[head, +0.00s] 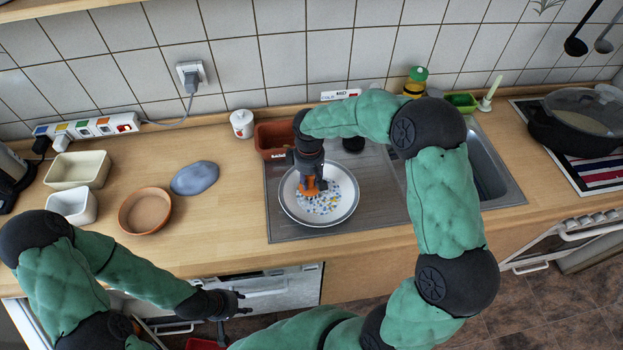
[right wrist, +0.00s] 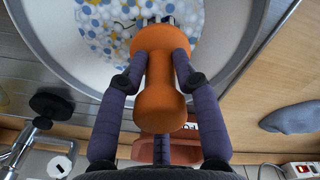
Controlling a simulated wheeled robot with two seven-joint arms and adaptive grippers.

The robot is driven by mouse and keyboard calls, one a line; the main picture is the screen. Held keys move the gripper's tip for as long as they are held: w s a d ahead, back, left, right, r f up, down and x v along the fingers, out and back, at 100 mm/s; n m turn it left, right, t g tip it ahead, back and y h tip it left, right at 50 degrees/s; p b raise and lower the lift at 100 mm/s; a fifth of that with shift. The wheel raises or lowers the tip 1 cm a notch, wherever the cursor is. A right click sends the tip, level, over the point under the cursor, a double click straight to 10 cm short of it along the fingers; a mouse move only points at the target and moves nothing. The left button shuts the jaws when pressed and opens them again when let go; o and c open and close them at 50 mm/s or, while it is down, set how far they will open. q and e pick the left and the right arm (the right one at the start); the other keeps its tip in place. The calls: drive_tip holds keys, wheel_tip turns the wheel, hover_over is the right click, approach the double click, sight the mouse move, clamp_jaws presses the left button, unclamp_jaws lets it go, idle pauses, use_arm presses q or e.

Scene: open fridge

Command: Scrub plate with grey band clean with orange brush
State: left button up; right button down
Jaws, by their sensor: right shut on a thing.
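The plate with the grey band (head: 341,215) lies on the metal drainboard beside the sink. Its middle carries many blue, yellow and white specks, and the wrist view shows its rim (right wrist: 58,62) close up. My right gripper (head: 311,180) is shut on the orange brush (head: 309,189) and holds it over the plate. In the right wrist view, the brush (right wrist: 158,108) sits between both fingers, with its wide head at the speckled area. Whether the bristles touch the plate is hidden. My left gripper (head: 238,303) is low in front of the counter edge, apart from the plate, and looks open and empty.
A terracotta bowl (head: 145,211), a grey-blue cloth-like lump (head: 195,178) and pale dishes (head: 78,170) stand left of the drainboard. A reddish-brown container (head: 273,139) is behind the plate. The sink (head: 487,172) and a dark pot (head: 577,122) are to the right.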

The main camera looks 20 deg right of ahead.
drive_tip(key=shift+w+a, duration=0.2)
drive_tip(key=shift+a, duration=0.1)
drive_tip(key=shift+w+a+r+p, duration=0.2)
drive_tip(key=shift+w+r+p, duration=0.1)
drive_tip(key=shift+r, duration=0.3)
drive_tip(key=shift+w+a+r+p, duration=0.15)
drive_tip(key=shift+a+r+p, duration=0.1)
drive_tip(key=shift+r, duration=0.3)
drive_tip(key=shift+s+d+r+p, duration=0.15)
drive_tip(key=shift+s+r+p, duration=0.1)
drive_tip(key=shift+r, duration=0.1)
drive_tip(key=shift+s+d+r+p, duration=0.1)
drive_tip(key=shift+d+r+p, duration=0.05)
drive_tip(key=shift+r+p, duration=0.15)
drive_tip(key=shift+r, duration=0.45)
drive_tip(key=shift+w+a+r+p, duration=0.15)
drive_tip(key=shift+r+p, duration=0.5)
drive_tip(key=shift+p, duration=0.1)
use_arm(q)
drive_tip(key=shift+r+p, duration=0.75)
drive_tip(key=shift+r, duration=1.9)
use_arm(e)
drive_tip(key=shift+r, duration=1.15)
